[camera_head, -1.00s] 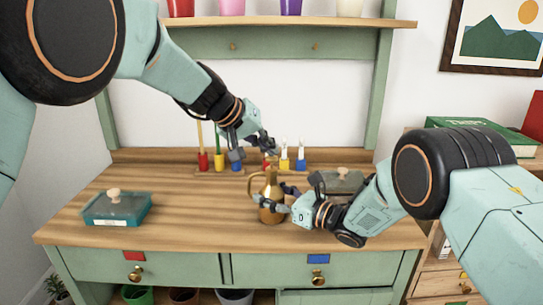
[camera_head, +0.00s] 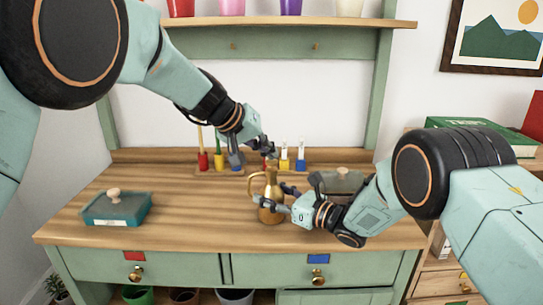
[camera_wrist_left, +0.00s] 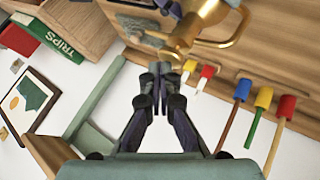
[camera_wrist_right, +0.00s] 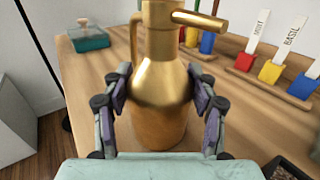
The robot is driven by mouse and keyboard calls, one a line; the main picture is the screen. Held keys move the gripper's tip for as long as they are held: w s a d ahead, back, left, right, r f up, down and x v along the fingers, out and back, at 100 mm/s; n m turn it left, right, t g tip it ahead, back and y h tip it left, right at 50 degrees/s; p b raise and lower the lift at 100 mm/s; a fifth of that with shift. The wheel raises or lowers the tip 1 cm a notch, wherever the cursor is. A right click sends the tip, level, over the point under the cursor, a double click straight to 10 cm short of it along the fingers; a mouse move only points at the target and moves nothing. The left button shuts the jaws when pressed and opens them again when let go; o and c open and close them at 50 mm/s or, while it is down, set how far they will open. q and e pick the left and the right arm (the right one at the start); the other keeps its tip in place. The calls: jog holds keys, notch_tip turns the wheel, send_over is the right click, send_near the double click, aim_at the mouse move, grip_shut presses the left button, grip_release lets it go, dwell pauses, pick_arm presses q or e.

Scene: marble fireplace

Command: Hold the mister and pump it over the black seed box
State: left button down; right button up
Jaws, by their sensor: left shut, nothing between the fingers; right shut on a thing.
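The brass mister (camera_head: 271,212) stands upright on the wooden bench, with a loop handle on its left. My right gripper (camera_head: 272,203) is shut around its body; the right wrist view shows a finger on each side of the mister (camera_wrist_right: 160,95). My left gripper (camera_head: 268,153) is shut and empty, just above and behind the mister's top. In the left wrist view its fingertips (camera_wrist_left: 160,75) are together beside the mister (camera_wrist_left: 205,22). The dark seed box (camera_head: 340,184) is right of the mister, partly hidden by my right arm; its soil-like contents (camera_wrist_right: 288,172) show in the right wrist view's corner.
A teal lidded box (camera_head: 116,210) sits at the bench's left. Coloured tools stand in a rack (camera_head: 218,170) at the back, beside coloured markers (camera_head: 285,164). A shelf with pots (camera_head: 290,23) hangs above.

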dwell(0.5)
pick_arm(q)
jog(key=shift+r, duration=1.25)
jog(key=shift+r, duration=2.5)
notch_tip(320, 180, up, 4)
jog(key=shift+f, duration=0.1)
dwell(0.4)
jog(key=shift+f, duration=0.1)
send_over(269, 161)
jog(key=shift+f, duration=4.3)
